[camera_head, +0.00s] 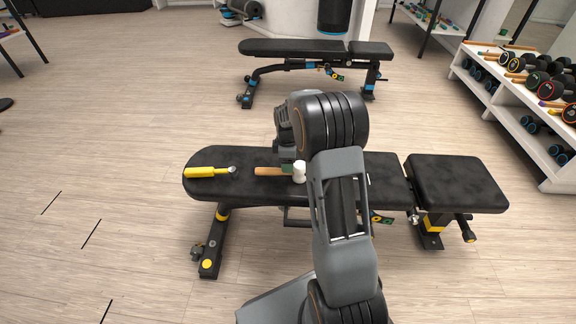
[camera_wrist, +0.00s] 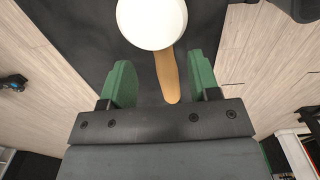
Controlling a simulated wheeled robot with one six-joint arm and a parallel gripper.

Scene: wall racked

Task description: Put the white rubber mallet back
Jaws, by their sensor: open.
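The white rubber mallet lies on the black padded bench (camera_head: 385,175), with its white head (camera_head: 299,173) to the right and its tan handle (camera_head: 268,171) to the left. In the wrist view the white head (camera_wrist: 152,20) fills the top middle, and the handle (camera_wrist: 167,78) runs down between the two fingers. My gripper (camera_wrist: 160,68) is open, with one green finger on each side of the handle and a visible gap on both sides.
A yellow-handled tool (camera_head: 205,172) with a shiny end lies on the bench's left part. A second bench (camera_head: 300,47) stands behind. A white rack (camera_head: 540,110) with several dumbbells and wooden-handled things stands at right.

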